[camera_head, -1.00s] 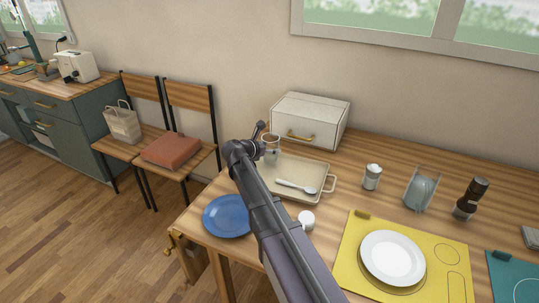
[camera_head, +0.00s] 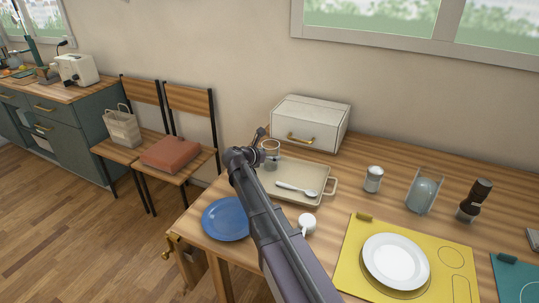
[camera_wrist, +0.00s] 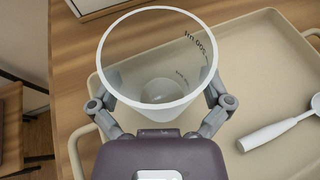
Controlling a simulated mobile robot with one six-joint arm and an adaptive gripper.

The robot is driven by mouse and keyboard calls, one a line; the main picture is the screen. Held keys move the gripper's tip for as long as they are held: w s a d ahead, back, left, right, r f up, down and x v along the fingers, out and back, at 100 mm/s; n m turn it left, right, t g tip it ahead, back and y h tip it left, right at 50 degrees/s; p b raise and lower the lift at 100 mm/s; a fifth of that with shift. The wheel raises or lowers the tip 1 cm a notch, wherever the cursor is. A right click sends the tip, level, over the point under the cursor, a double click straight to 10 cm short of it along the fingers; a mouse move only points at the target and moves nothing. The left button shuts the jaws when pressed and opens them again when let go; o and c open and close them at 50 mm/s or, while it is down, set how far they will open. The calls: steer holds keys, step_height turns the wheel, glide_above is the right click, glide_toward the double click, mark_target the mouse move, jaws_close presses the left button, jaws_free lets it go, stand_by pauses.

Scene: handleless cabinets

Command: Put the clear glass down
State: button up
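The clear glass (camera_wrist: 160,65) stands upright between the two fingers of my gripper (camera_wrist: 158,105) in the wrist view. The fingers press on it from both sides. It has dark printed marks inside the rim and looks empty. In the head view the clear glass (camera_head: 271,150) shows past the end of my arm, at the back left of the beige tray (camera_head: 313,172). I cannot tell whether its base touches the tray.
A white spoon (camera_head: 296,189) lies in the tray. A white drawer box (camera_head: 312,120) stands behind it. A blue plate (camera_head: 226,218) and a white cup (camera_head: 307,224) are in front. A shaker (camera_head: 373,178) stands to the right. The table's left edge is close by.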

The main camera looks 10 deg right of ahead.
steer(key=shift+r, duration=0.2)
steer(key=shift+s+a+r+p, duration=0.15)
steer(key=shift+a+p, duration=0.05)
steer(key=shift+p, duration=0.15)
steer(key=p+v, duration=0.4)
steer(key=v, duration=0.7)
steer(key=shift+s, duration=0.2)
